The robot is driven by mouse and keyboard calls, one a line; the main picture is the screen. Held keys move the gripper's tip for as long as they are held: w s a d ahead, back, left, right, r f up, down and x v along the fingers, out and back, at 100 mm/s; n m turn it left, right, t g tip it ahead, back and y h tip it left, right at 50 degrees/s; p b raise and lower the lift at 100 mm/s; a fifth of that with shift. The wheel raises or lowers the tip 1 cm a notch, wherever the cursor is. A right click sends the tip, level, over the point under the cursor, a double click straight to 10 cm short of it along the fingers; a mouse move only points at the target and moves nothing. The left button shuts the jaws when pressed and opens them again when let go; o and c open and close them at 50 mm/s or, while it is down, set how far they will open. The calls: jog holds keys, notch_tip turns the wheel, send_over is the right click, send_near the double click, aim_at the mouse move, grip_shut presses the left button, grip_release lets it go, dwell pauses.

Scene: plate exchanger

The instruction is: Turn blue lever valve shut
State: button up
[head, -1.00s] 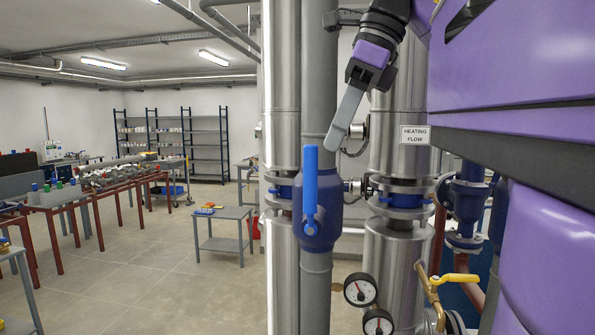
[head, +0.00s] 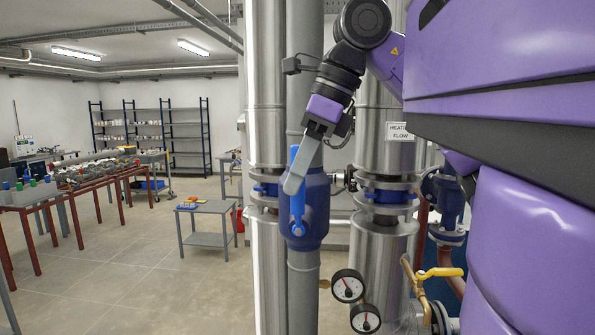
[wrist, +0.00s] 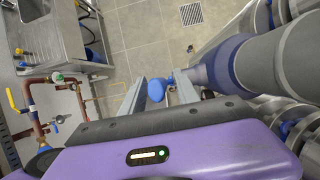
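The blue lever (head: 298,217) stands upright, in line with the vertical grey pipe, on the front of the blue valve body (head: 318,212). My gripper (head: 292,187) reaches down from above, and its grey finger covers the middle of the lever in the head view. In the wrist view the rounded blue lever end (wrist: 157,90) shows between the two parted fingers of my gripper (wrist: 158,82). The fingers are open, with a visible gap on each side of the lever. The valve body (wrist: 222,66) lies just right of them.
Steel-clad pipes (head: 268,120) stand close on both sides of the valve's pipe. Two gauges (head: 348,286) and a yellow lever (head: 440,272) are at lower right. A small grey table (head: 205,207) stands behind left.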

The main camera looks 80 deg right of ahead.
grip_shut()
dwell(1.4)
